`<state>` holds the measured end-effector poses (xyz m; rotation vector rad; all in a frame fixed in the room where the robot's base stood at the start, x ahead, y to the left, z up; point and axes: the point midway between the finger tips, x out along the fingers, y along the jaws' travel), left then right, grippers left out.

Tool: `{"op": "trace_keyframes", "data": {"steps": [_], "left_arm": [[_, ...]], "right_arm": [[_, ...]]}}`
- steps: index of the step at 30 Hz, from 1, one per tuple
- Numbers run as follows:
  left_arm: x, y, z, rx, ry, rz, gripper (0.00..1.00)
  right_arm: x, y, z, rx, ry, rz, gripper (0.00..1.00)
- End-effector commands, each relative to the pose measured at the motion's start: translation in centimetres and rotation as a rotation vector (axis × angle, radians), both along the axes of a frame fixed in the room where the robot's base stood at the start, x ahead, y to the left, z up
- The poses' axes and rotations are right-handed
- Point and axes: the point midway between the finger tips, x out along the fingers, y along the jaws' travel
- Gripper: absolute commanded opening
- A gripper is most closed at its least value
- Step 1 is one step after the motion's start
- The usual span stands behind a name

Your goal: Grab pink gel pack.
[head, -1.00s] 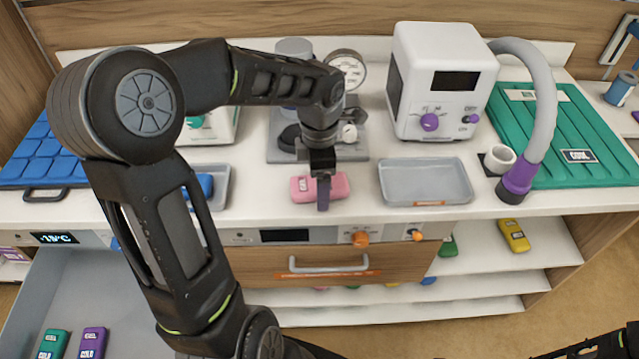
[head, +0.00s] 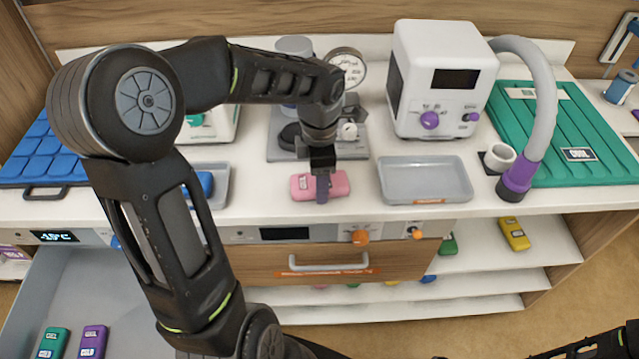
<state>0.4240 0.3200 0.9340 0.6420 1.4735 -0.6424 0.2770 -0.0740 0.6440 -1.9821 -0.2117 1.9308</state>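The pink gel pack (head: 336,184) lies on the white counter, just left of the grey tray, with a small white label on its left part.
An empty grey tray (head: 427,182) stands right of the pack. Behind are a scale-like device with a dial (head: 347,68) and a white machine (head: 440,80) with a thick hose. An open drawer (head: 70,290) at lower left holds green and purple packs.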

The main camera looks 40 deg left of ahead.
Motion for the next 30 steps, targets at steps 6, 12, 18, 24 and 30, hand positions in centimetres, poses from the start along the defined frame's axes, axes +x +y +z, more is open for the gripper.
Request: {"op": "trace_keyframes", "data": {"steps": [6, 12, 18, 24, 30], "left_arm": [[0.0, 0.0, 0.0, 0.000, 0.000, 0.000, 0.32], [0.0, 0.0, 0.0, 0.000, 0.000, 0.000, 0.16], [0.0, 0.0, 0.0, 0.001, -0.001, 0.000, 0.07], [0.1, 0.0, 0.3, 0.001, -0.001, 0.000, 0.07], [0.1, 0.0, 2.6, 0.001, -0.006, 0.000, 0.07]], "right_arm": [[0.0, 0.0, 0.0, 0.000, 0.000, 0.000, 0.36], [0.0, 0.0, 0.0, 0.000, 0.000, 0.000, 0.36], [0.0, 0.0, 0.0, 0.000, 0.000, 0.000, 0.36], [0.0, 0.0, 0.0, 0.000, 0.000, 0.000, 0.36], [0.0, 0.0, -0.4, 0.001, -0.001, 0.001, 0.36]]}}
